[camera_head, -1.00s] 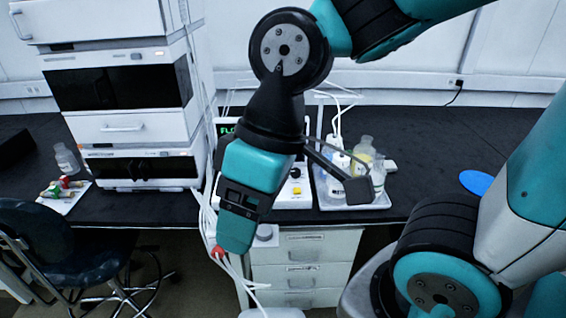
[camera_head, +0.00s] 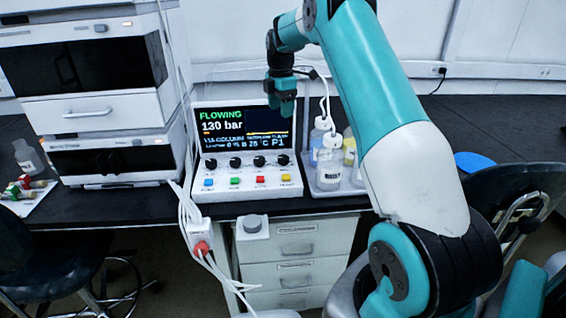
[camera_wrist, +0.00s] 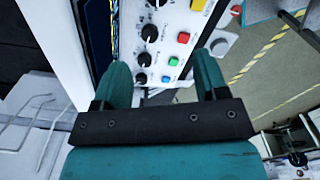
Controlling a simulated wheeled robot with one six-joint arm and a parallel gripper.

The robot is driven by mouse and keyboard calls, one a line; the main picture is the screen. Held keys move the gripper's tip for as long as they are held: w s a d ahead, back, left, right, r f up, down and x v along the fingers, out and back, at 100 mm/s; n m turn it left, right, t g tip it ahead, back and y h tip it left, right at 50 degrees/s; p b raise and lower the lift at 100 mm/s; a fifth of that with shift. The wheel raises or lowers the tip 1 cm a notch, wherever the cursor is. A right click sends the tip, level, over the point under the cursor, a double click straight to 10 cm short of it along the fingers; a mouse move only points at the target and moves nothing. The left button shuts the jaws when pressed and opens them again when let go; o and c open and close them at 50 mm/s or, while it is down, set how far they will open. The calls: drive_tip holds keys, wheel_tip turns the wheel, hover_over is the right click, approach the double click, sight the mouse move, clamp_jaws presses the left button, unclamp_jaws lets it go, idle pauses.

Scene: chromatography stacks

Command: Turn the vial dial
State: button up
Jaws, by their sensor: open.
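The control unit (camera_head: 244,190) is white with a lit screen (camera_head: 243,131) reading "FLOWING" and "130 bar". A row of black dials, leftmost dial (camera_head: 210,164) to rightmost dial (camera_head: 282,160), lies below the screen. Their labels are too small to read, so I cannot tell which is the vial dial. My gripper (camera_head: 286,108) hangs in front of the screen's right part, above the dial row. In the wrist view my gripper (camera_wrist: 163,72) is open and empty, with a black dial (camera_wrist: 145,60) showing between its fingers, apart from them.
Coloured buttons, such as a red button (camera_head: 260,180), sit just below the dials. A grey knob (camera_head: 252,224) stands in front of the unit. A tray (camera_head: 318,192) with bottles (camera_head: 329,170) is close on the right. White cables (camera_head: 186,212) hang at the left.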

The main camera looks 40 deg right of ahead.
drive_tip(key=d, duration=0.1)
drive_tip(key=p, duration=0.2)
approach(283, 157)
wheel_tip(283, 157, down, 9)
drive_tip(key=shift+s+f, duration=0.1)
drive_tip(key=shift+f, duration=0.1)
drive_tip(key=shift+c, duration=0.3)
drive_tip(key=c, duration=0.9)
